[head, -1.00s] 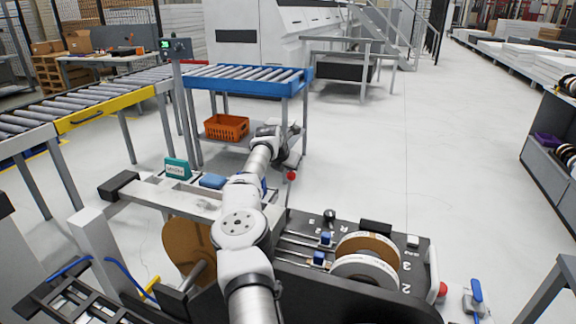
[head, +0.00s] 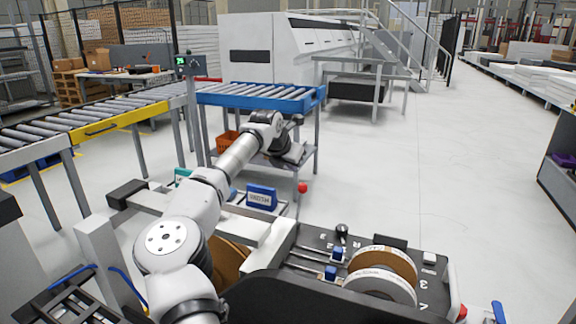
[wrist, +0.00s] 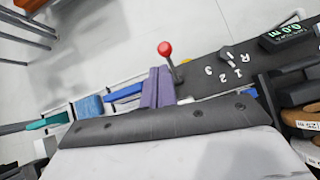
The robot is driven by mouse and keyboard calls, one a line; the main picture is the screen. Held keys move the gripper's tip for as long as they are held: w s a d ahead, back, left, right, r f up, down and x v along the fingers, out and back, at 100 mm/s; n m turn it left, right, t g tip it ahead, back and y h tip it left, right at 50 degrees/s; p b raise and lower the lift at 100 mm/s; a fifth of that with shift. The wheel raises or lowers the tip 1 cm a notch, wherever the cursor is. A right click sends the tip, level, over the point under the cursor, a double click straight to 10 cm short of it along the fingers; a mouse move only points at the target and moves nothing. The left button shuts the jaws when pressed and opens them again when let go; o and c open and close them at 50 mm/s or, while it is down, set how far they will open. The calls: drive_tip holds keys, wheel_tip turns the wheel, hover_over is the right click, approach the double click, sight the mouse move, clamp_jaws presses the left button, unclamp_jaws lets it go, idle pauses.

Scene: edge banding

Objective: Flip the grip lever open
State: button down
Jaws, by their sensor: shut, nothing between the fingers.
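A lever with a red ball knob on a thin grey stem (wrist: 166,50) stands just beyond my fingertips in the wrist view. The red knob also shows in the head view (head: 303,187), at the far left end of the black machine panel. My gripper (wrist: 160,86) is shut and empty, its purple-grey fingers side by side. In the picture the fingers overlap the foot of the lever; I cannot tell whether they touch it. In the head view my arm reaches toward the blue conveyor, and the fingertips are not clear.
The black panel (wrist: 221,94) bears white marks 1, 2, 3 and R. Edge-band reels (head: 383,268) stand at its right. A blue labelled box (head: 262,197) sits near the panel's far end. A blue roller conveyor (head: 262,97) stands behind. Open floor lies to the right.

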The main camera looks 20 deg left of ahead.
drive_tip(key=shift+v, duration=1.5)
